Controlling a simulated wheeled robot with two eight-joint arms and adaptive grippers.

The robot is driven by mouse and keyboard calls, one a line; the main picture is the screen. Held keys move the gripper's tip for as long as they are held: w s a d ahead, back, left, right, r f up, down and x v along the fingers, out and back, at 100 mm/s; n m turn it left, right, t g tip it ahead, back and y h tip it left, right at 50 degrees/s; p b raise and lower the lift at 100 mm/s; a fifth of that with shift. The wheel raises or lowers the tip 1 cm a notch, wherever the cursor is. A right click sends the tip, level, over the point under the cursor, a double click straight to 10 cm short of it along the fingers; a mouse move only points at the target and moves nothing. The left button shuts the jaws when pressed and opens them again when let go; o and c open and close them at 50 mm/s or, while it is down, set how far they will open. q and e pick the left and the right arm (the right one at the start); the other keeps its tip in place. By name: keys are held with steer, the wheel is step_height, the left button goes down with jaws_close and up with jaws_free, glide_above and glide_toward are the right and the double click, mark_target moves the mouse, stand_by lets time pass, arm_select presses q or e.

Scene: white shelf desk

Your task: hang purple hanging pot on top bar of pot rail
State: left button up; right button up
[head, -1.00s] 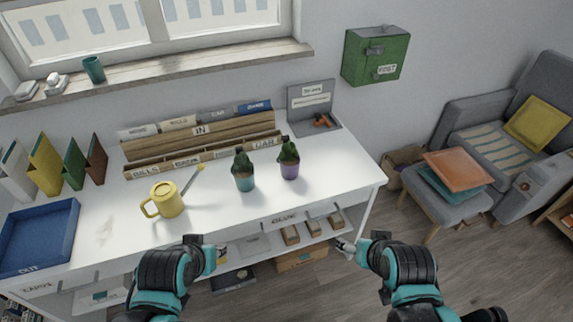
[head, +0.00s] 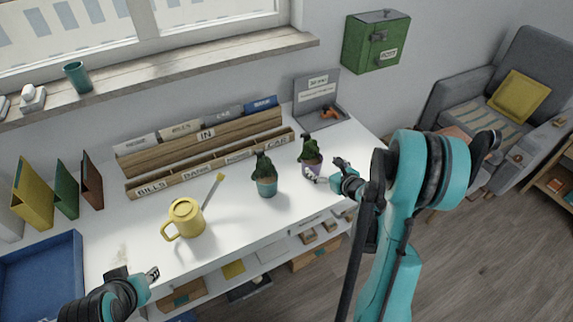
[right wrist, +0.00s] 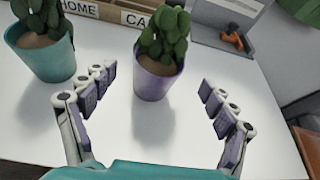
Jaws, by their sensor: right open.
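The purple hanging pot (head: 313,164) holds a green plant and stands upright on the white desk, right of a teal pot (head: 267,187). It also shows in the right wrist view (right wrist: 155,83). My right gripper (head: 325,169) is open just in front of the purple pot. In the right wrist view its fingers are spread to either side, nearer the camera than the pot, with no grip on it. My left gripper (head: 152,275) is low at the desk's front left, and its finger opening is too small to judge. I cannot make out the pot rail in either view.
A yellow watering can (head: 186,216) stands left of the pots. A wooden letter sorter (head: 205,160) runs behind them. A blue tray (head: 45,270) is at the left. A grey stand (head: 318,98) with an orange item is at the back right. The desk front is fairly clear.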

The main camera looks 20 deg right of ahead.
mark_target(319, 164)
steer(key=w, duration=0.1)
steer(key=w+f, duration=0.1)
steer(key=shift+w+f+m+b, duration=0.25)
steer(key=shift+w+m+b, duration=0.1)
steer(key=shift+w+m, duration=0.05)
steer(key=b+x, duration=0.1)
steer(key=x, duration=0.4)
steer(key=shift+w+a+r+b, duration=0.1)
steer(key=shift+r+b, duration=0.05)
steer(key=shift+b, duration=0.25)
steer(key=shift+r, duration=0.1)
steer(key=c, duration=1.7)
steer(key=shift+r, duration=0.1)
